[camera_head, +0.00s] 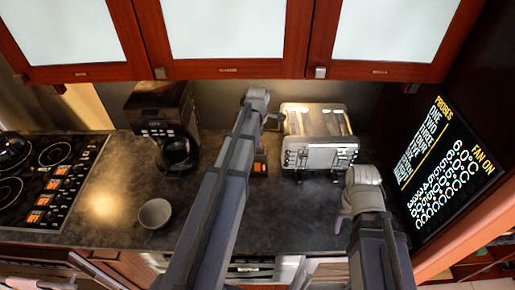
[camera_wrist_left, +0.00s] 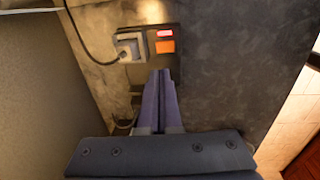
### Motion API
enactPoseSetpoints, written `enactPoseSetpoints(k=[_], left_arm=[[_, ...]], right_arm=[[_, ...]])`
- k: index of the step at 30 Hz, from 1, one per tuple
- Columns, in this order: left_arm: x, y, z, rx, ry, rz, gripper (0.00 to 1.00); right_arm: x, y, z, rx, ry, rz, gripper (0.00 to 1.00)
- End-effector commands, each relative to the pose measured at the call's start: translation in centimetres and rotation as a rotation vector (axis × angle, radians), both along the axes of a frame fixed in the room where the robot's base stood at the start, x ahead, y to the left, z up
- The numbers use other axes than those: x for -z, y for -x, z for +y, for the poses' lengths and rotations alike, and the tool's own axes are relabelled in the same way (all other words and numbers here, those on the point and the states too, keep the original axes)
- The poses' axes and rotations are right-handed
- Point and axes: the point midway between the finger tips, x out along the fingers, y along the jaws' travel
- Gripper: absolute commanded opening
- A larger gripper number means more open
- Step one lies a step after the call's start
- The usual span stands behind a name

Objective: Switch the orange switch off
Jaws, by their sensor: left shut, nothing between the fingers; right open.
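The orange switch (camera_wrist_left: 165,46) sits on a dark plate in the left wrist view, with a red lit part (camera_wrist_left: 165,33) directly above it. In the head view the switch (camera_head: 259,168) shows as a small glowing spot beside my left arm, below the toaster's left side. My left gripper (camera_wrist_left: 161,72) is shut and empty; its fingertips appear just below the orange part in the wrist view, and I cannot tell whether they touch it. My right gripper (camera_head: 339,224) is open, low in front of the toaster; its fingers are barely visible.
A plug (camera_wrist_left: 130,47) with a dark cord sits left of the switch. A metal toaster (camera_head: 318,152) stands right of my left arm, a coffee maker (camera_head: 168,115) left of it. A bowl (camera_head: 155,213) and a stove (camera_head: 45,180) are further left. Cabinets (camera_head: 225,70) hang above.

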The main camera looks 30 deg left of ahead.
Motion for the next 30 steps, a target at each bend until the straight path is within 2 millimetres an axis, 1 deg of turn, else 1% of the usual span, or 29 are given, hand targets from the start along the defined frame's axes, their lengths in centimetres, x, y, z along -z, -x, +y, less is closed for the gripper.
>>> enactPoseSetpoints(k=[1, 8, 27, 30], left_arm=[[0.6, -0.1, 0.0, 0.0, 0.0, 0.0, 0.0], [3.2, -0.3, 0.2, 0.0, 0.0, 0.0, 0.0], [12.0, -1.3, 0.6, 0.0, 0.0, 0.0, 0.0], [12.9, -1.4, 0.7, 0.0, 0.0, 0.0, 0.0]], right_arm=[[0.6, 0.0, 0.0, 0.0, 0.0, 0.0, 0.5], [3.1, 0.0, 0.0, -0.002, 0.001, -0.001, 0.5], [12.0, 0.0, 0.0, -0.014, 0.002, 0.0, 0.5], [12.9, 0.0, 0.0, -0.013, 0.002, 0.0, 0.5]])
